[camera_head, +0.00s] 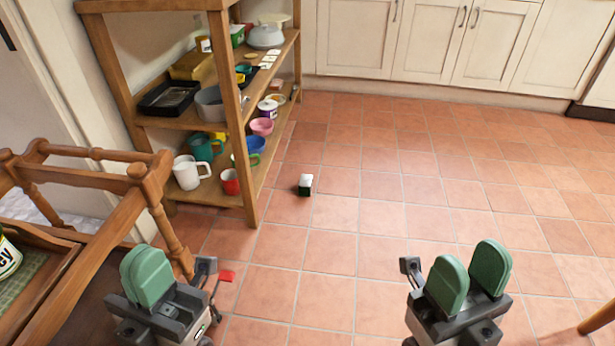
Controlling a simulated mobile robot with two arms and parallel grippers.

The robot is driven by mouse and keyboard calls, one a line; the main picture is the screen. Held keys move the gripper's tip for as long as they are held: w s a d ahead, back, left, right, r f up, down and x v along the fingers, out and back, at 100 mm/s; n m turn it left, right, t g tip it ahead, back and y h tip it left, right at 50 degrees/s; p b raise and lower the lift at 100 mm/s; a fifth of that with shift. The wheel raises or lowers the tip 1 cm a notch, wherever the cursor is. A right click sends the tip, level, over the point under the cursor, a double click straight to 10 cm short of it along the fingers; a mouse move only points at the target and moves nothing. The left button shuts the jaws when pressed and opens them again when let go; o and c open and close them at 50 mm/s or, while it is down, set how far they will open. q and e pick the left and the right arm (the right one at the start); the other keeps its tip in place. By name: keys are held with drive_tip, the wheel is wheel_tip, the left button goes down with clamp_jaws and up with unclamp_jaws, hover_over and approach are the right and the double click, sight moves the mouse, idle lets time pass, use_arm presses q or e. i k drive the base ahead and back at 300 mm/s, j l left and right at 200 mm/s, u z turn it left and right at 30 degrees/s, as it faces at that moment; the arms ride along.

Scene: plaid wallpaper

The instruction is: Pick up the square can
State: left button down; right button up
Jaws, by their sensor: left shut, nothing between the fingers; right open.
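A small square can (305,184), with a white top and a dark green lower part, stands alone on the tiled floor, just right of the wooden shelf. My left gripper (147,274) is at the lower left, with its green finger pads together and nothing between them. My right gripper (469,277) is at the lower right, with its green pads apart and empty. Both grippers are nearer to me than the can and well apart from it.
A wooden shelf (246,180) holds mugs, bowls, pans and other items. A wooden tray cart (98,262) with a jar (8,258) stands at left. White cabinets (425,45) line the back. A wooden leg (597,320) shows at lower right. The tiled floor (420,190) is open.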

sight(306, 183)
drive_tip(key=i+l, duration=0.1)
drive_tip(key=i, duration=0.35)
drive_tip(key=i+l+u, duration=0.1)
drive_tip(key=i, duration=0.35)
drive_tip(key=i+l, duration=0.15)
drive_tip(key=i, duration=0.3)
drive_tip(key=i+l, duration=0.15)
drive_tip(key=i, duration=0.3)
drive_tip(key=i+u, duration=0.1)
drive_tip(key=u, duration=0.75)
drive_tip(key=i+l+u, duration=0.1)
drive_tip(key=u, duration=0.3)
